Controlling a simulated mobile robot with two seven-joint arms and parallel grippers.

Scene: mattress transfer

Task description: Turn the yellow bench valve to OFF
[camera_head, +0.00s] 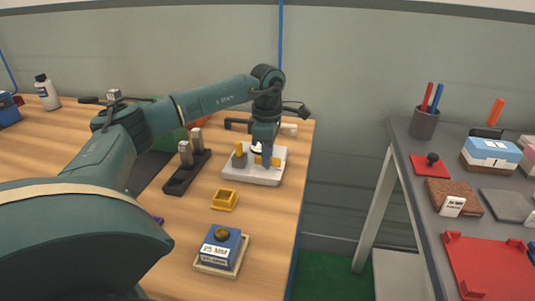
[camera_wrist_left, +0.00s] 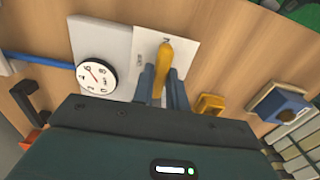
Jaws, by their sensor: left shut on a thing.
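The yellow valve handle (camera_wrist_left: 165,52) shows in the left wrist view as a bar between my fingers, over a white plate. In the head view the yellow handle (camera_head: 275,161) is mostly hidden by my gripper. The white valve base (camera_head: 262,178) lies near the right edge of the wooden bench. My left gripper (camera_head: 266,160) points down over this base and is shut on the yellow handle; its fingers (camera_wrist_left: 164,88) stand on both sides of the bar. A round dial gauge (camera_wrist_left: 97,76) is beside the handle. The position label is too small to read. My right gripper is out of view.
A yellow square tray (camera_head: 224,200) and a blue 25 MM block (camera_head: 221,247) lie nearer on the bench (camera_head: 265,215). A black holder with metal cylinders (camera_head: 187,170) stands to the left. A grey table (camera_head: 425,185) with several items is at the right, across a gap.

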